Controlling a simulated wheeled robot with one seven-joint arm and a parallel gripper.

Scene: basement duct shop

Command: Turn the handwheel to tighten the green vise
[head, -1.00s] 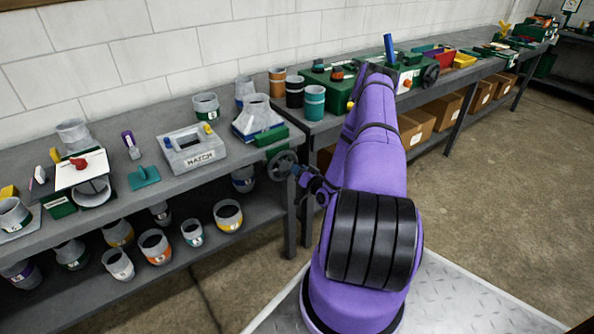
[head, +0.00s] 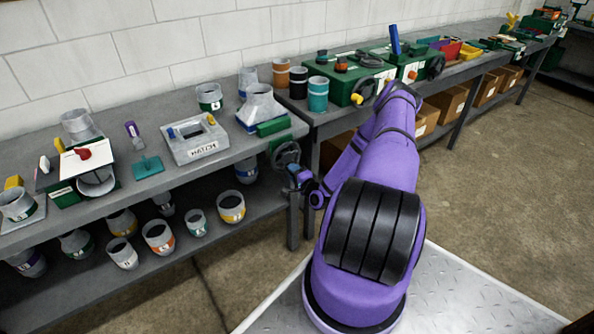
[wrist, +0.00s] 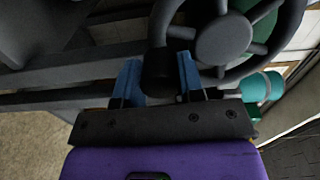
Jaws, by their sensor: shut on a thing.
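The green vise (head: 272,127) is at the front right edge of the near bench in the head view. Its dark spoked handwheel (head: 286,154) faces out over the bench edge. The wheel also fills the top right of the wrist view (wrist: 224,40). My gripper (head: 296,178) is at the wheel's lower rim. In the wrist view its blue fingers (wrist: 158,82) are on both sides of a dark handle knob (wrist: 158,68), shut on it. A grey tapered duct piece (head: 259,103) stands right behind the vise's green front block; I cannot tell whether they touch.
A grey hatch box (head: 196,139) stands left of the vise. Black and teal cups (head: 318,94) and a green box with another handwheel (head: 345,88) stand to the right. Duct rings (head: 231,206) fill the lower shelf. The floor (head: 490,190) at right is clear.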

